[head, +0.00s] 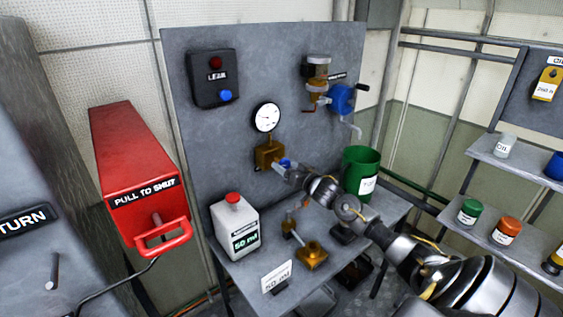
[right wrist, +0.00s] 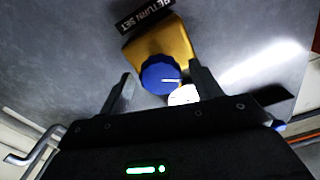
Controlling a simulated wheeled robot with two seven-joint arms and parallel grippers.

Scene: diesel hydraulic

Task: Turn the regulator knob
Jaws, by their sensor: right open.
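The regulator is a brass-coloured block (head: 268,155) on the grey upright panel, below a round white gauge (head: 267,117). Its blue knob (head: 285,163) is partly hidden by my right gripper (head: 282,168) in the head view. In the right wrist view the blue knob (right wrist: 160,74), with a white mark line, sits on the brass body (right wrist: 160,45). My right gripper (right wrist: 163,88) is open, with one finger on each side of the knob and visible gaps between. Whether the fingertips reach past the knob's face is hard to tell. My left gripper is not in view.
A green bucket (head: 361,172) is at the bench's right. A red pull-handle box (head: 140,185) juts out at left.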

